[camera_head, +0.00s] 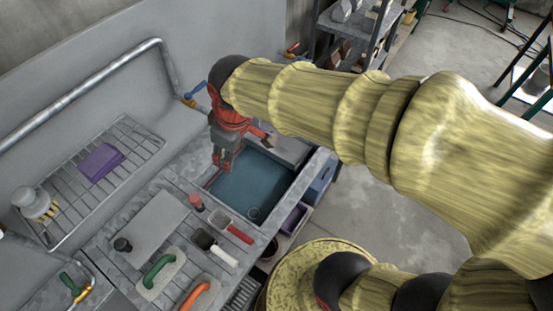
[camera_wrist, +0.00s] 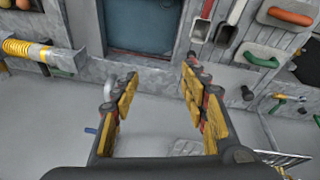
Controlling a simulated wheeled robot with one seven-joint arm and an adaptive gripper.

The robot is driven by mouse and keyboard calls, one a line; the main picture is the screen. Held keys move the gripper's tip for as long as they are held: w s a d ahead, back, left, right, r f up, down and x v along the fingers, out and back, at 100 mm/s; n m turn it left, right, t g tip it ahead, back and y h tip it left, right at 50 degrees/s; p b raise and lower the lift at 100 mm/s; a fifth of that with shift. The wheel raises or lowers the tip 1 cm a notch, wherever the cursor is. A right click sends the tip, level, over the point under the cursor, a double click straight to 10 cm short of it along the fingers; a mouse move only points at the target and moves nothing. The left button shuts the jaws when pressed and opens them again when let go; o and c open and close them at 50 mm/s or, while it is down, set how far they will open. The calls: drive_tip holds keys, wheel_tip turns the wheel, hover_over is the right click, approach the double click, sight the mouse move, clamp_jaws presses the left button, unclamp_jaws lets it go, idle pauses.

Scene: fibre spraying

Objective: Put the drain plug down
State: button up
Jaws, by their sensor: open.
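My gripper (camera_head: 226,160) hangs over the back left edge of the sink (camera_head: 245,187). In the wrist view its two yellow-padded fingers (camera_wrist: 158,76) are spread apart with nothing between them. A small black round piece (camera_head: 123,245) stands on a grey board left of the sink; it also shows right of the fingers in the wrist view (camera_wrist: 247,93). A small red-and-black piece (camera_head: 196,202) stands by the sink's left rim. I cannot tell for sure which of these is the drain plug. A ring-shaped drain (camera_head: 254,213) shows on the sink floor.
Two scoops (camera_head: 238,233) (camera_head: 221,255), a green-handled float (camera_head: 160,272) and an orange-handled float (camera_head: 200,293) lie on the slatted counter. A wire rack (camera_head: 135,137) with a purple sponge (camera_head: 100,161) is at the left. A pipe (camera_head: 85,90) runs along the wall.

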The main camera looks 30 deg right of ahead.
drive_tip(key=s+d+r+m+t, duration=0.1)
drive_tip(key=s+d+r+m, duration=0.1)
drive_tip(key=s, duration=0.3)
drive_tip(key=s+d+r+m+t, duration=0.1)
drive_tip(key=s+d+r+m, duration=0.2)
drive_tip(key=s+d+m, duration=0.1)
drive_tip(key=shift+s+d+m+h, duration=0.3)
drive_tip(key=shift+s+m, duration=0.4)
drive_tip(key=shift+s, duration=0.35)
wheel_tip(320, 180, down, 3)
drive_tip(key=b, duration=0.3)
